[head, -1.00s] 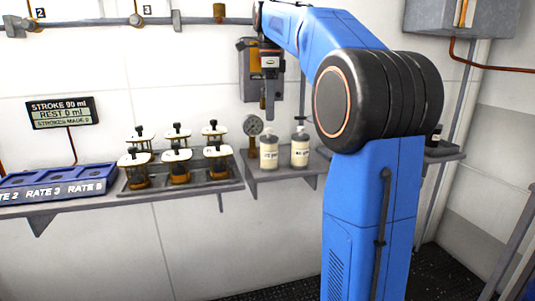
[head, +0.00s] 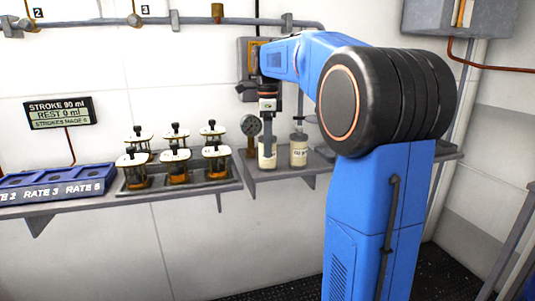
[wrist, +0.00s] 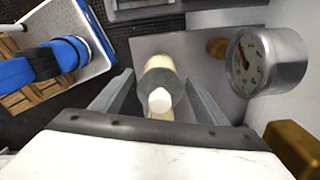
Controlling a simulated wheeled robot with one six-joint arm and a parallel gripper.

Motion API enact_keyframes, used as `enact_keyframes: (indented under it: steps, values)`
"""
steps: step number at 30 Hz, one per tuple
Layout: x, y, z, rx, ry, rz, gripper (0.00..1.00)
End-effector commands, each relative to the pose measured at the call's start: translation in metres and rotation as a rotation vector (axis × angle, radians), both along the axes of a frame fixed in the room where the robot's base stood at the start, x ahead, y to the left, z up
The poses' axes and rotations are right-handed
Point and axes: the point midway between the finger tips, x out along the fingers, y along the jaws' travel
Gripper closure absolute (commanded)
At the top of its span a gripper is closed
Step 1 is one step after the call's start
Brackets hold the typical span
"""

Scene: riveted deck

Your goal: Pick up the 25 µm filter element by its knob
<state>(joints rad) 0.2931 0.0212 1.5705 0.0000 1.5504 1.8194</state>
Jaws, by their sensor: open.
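Two cream cylindrical elements with labels stand upright on the small shelf in the head view, a left one (head: 267,156) and a right one (head: 299,152). The labels are too small to read surely, so I cannot tell which is the 25 µm one. My gripper (head: 267,132) points down directly over the left element and hides its top. In the wrist view my gripper (wrist: 158,90) is open, with one finger on each side of that element (wrist: 159,66). Its pale knob (wrist: 160,101) shows between the fingers, with no visible contact.
A pressure gauge (head: 252,126) stands close left of the left element; it also shows in the wrist view (wrist: 268,60). Clamped jars (head: 177,165) stand in a tray further left, beside a blue RATE block (head: 60,183). A grey wall box (head: 246,65) is behind my gripper.

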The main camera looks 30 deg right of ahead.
Motion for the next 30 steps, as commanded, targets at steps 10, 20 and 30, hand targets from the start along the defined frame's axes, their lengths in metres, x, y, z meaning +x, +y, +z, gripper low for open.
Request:
enact_keyframes:
  steps: [10,20,30]
  values:
    - [0.000,0.000,-0.005,-0.001,-0.001,0.000,0.40]
    - [0.000,0.000,-0.004,-0.001,-0.001,0.000,0.81]
    - [0.001,0.000,0.021,-0.001,-0.003,0.000,0.81]
